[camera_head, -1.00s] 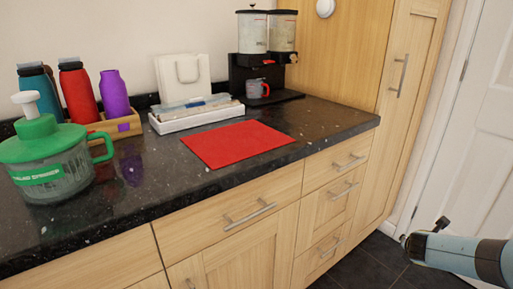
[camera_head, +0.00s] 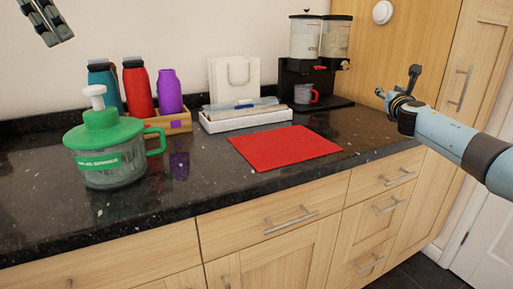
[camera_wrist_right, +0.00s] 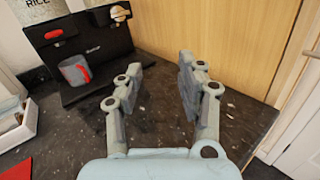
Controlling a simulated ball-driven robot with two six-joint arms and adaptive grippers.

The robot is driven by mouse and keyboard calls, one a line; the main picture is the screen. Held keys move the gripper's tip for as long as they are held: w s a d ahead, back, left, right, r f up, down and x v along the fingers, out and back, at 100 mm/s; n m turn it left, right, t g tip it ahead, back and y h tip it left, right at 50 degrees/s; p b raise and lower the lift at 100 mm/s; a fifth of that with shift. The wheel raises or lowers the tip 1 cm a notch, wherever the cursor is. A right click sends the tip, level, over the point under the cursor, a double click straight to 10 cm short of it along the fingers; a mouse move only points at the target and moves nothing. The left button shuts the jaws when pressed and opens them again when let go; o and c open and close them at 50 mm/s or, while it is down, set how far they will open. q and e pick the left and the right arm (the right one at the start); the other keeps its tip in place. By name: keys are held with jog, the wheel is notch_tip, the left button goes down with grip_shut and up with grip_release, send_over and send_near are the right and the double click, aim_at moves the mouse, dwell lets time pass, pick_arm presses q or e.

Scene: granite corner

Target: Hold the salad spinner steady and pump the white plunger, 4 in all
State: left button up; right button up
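The salad spinner (camera_head: 108,160) stands upright on the dark counter at the left of the head view. It has a clear bowl, a green lid and a green handle on its right. Its white plunger (camera_head: 95,96) stands up from the lid. My left gripper (camera_head: 54,40) hangs at the top left edge, above and left of the spinner and apart from it; its fingers look close together, but their opening is unclear. My right gripper (camera_head: 396,85) is at the right, far from the spinner. In the right wrist view its fingers (camera_wrist_right: 160,90) are apart with nothing between them.
A red mat (camera_head: 285,148) lies mid-counter. Behind are bottles (camera_head: 138,88) in a wooden box (camera_head: 170,122), a white tray (camera_head: 245,118) and a white bag (camera_head: 234,80). A cereal dispenser (camera_head: 305,70) with a grey-red mug (camera_head: 304,94) stands at the back right.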

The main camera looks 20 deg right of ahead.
jog(key=w+a+r+t+y, duration=0.2)
jog(key=w+a+r, duration=0.1)
jog(key=a+r, duration=0.3)
jog(key=w+a+r+t+y, duration=0.2)
jog(key=w+a+r, duration=0.2)
jog(key=a+r, duration=0.15)
jog(key=s+a+r+n+t+y, duration=0.1)
jog(key=a+r+n+t+y, duration=0.45)
jog(key=a+r+y, duration=1.25)
jog(key=n+g, duration=1.1)
jog(key=g, duration=0.1)
send_near(161, 139)
jog(key=shift+s+d+f+t, duration=0.25)
jog(key=shift+s+d, duration=0.45)
jog(key=shift+s, duration=0.1)
jog(key=shift+w+a, duration=0.2)
jog(key=shift+a, duration=0.1)
jog(key=x, duration=1)
